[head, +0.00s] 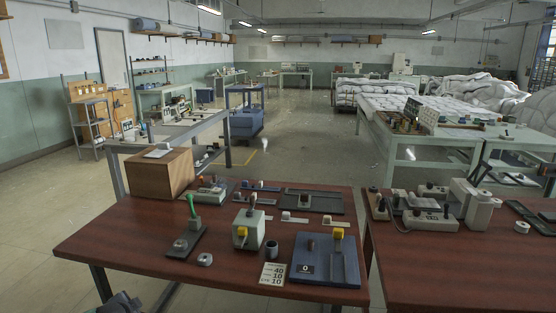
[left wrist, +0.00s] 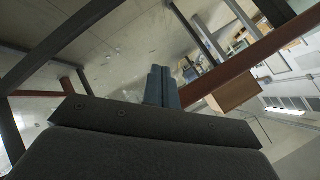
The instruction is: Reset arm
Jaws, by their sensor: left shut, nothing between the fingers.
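My left gripper (left wrist: 162,85) shows in the left wrist view with its two grey fingers together and nothing between them. It is tilted, with the floor and the dark red table edge (left wrist: 235,70) beyond it. In the head view a dark part of my left arm shows at the bottom left corner, low beside the front left of the red-brown table (head: 130,240). The fingertips cannot be made out there. My right gripper is in neither view.
A second table (head: 430,280) stands on the right. Open floor (head: 300,155) and white duvet heaps (head: 480,92) lie behind.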

